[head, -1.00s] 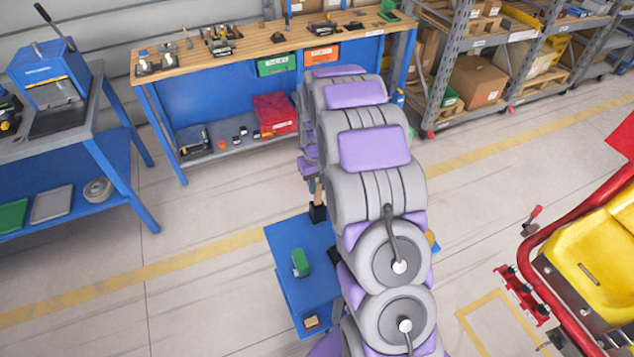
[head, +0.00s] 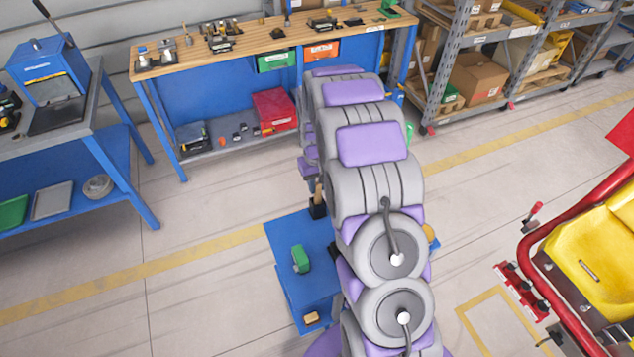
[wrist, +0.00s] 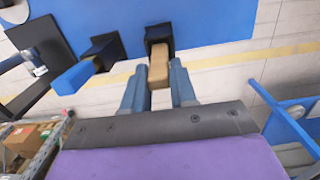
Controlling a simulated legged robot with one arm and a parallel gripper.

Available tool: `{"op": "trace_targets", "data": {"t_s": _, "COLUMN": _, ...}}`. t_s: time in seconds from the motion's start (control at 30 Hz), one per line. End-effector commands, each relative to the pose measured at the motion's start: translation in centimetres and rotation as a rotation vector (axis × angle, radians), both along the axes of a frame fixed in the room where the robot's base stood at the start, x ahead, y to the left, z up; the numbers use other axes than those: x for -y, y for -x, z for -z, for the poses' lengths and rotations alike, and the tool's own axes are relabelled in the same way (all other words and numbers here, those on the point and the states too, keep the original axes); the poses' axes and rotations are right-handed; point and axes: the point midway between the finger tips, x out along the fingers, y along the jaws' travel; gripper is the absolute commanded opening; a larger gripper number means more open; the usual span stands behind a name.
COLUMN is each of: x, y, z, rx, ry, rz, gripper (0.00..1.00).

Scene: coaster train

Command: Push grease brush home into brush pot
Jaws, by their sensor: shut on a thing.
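The grease brush's tan handle (wrist: 158,68) stands between the two blue-grey fingers of my gripper (wrist: 158,88) in the wrist view, and the gripper is shut on it. The handle's far end meets the black brush pot (wrist: 158,35), and the bristles are hidden. How deep the brush sits cannot be told. In the head view, the black pot (head: 318,209) is on the blue stand beside my arm, with the tan handle (head: 319,188) above it. My arm mostly hides the gripper there.
In the wrist view, a second black holder (wrist: 103,47) with a blue block-like item (wrist: 75,76) is left of the pot. A green item (head: 300,259) lies on the blue stand (head: 285,233). The workbench (head: 260,40) is behind; a red-railed yellow car (head: 590,240) is at right.

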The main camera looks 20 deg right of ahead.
Motion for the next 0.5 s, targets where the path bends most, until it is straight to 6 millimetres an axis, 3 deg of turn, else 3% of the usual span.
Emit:
{"op": "trace_targets", "data": {"t_s": 0.07, "x": -0.01, "y": 0.01, "z": 0.17, "rx": 0.000, "ry": 0.000, "rz": 0.000, "gripper": 0.00}}
{"op": "trace_targets", "data": {"t_s": 0.1, "x": 0.00, "y": 0.00, "z": 0.17, "rx": 0.000, "ry": 0.000, "rz": 0.000, "gripper": 0.28}}
{"op": "trace_targets", "data": {"t_s": 0.4, "x": 0.00, "y": 0.01, "z": 0.17, "rx": 0.000, "ry": 0.000, "rz": 0.000, "gripper": 0.56}}
{"op": "trace_targets", "data": {"t_s": 0.5, "x": 0.00, "y": 0.00, "z": 0.16, "rx": 0.000, "ry": 0.000, "rz": 0.000, "gripper": 0.56}}
